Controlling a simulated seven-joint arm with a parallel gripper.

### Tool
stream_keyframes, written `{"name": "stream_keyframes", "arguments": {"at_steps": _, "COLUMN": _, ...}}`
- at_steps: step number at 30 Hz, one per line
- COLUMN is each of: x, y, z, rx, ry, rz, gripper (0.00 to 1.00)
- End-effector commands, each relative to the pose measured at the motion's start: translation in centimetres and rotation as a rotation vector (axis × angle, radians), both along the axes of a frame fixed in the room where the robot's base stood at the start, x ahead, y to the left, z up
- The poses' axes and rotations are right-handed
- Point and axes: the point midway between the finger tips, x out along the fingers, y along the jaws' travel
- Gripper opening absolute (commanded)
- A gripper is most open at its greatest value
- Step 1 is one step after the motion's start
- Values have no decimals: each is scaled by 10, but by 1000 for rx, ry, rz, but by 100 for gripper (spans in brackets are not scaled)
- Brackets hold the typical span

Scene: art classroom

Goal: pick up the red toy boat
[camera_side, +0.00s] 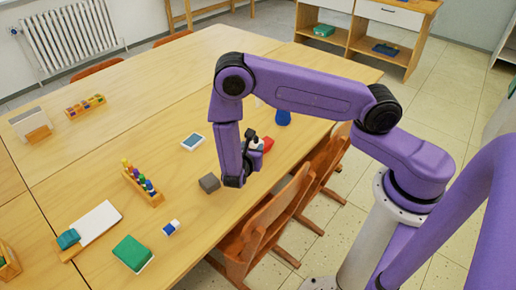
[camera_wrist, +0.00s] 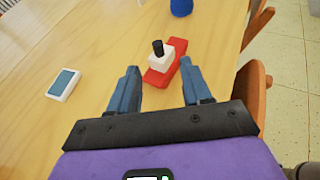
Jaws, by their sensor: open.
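The red toy boat (camera_wrist: 161,73) has a red hull, a white cabin and a black funnel. In the wrist view it sits on the wooden table just beyond my fingertips, roughly centred between them. In the side view the red toy boat (camera_side: 268,144) is partly hidden behind my gripper (camera_side: 240,176). In the wrist view my gripper (camera_wrist: 162,88) is open and empty, with a blue-grey finger on each side of the gap. I cannot tell whether either finger touches the boat.
A blue object (camera_side: 283,117) stands beyond the boat. Wooden chairs (camera_side: 270,222) line the table's right edge. Several pegs stand in a wooden rack (camera_side: 152,196).

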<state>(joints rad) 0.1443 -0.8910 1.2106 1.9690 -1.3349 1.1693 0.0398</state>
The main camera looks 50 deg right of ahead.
Motion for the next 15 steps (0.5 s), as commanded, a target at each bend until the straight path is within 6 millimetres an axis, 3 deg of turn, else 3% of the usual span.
{"name": "stream_keyframes", "arguments": {"at_steps": 6, "x": 17, "y": -34, "z": -15, "rx": 0, "ry": 1, "rz": -5, "gripper": 49}}
{"name": "stream_keyframes", "arguments": {"at_steps": 15, "x": 28, "y": -52, "z": -24, "rx": 0, "ry": 0, "rz": -1, "gripper": 49}}
